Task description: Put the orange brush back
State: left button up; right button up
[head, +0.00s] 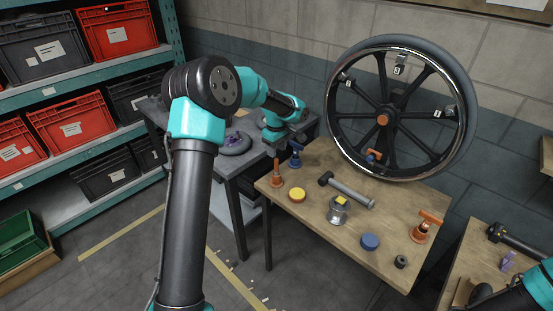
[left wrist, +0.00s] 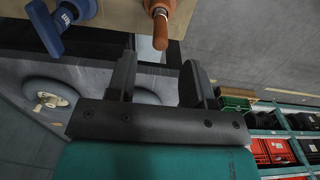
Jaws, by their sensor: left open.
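A slim upright orange piece (head: 276,177) with a tapered top stands at the left edge of the wooden bench; it also shows in the left wrist view (left wrist: 160,8). A second orange piece with a crossbar (head: 422,229) stands near the bench's right edge. Another small orange piece (head: 374,156) is at the bottom of the wheel. I cannot tell for certain which is the brush. My left gripper (head: 278,143) is above the bench's far left edge, near the slim piece. In the left wrist view its fingers (left wrist: 158,80) are apart with nothing between them.
A blue crossbar piece (head: 295,156) stands close beside the slim orange one. The bench also holds a yellow disc (head: 297,195), a hammer-like tool (head: 347,191), a metal can (head: 337,212), a blue disc (head: 370,242) and a spoked wheel (head: 383,118). Shelves (head: 85,75) stand left.

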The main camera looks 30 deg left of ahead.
pick_arm(q)
notch_tip(320, 180, up, 10)
jog(key=shift+f, duration=0.2)
jog(key=shift+d+f, duration=0.1)
dwell(0.4)
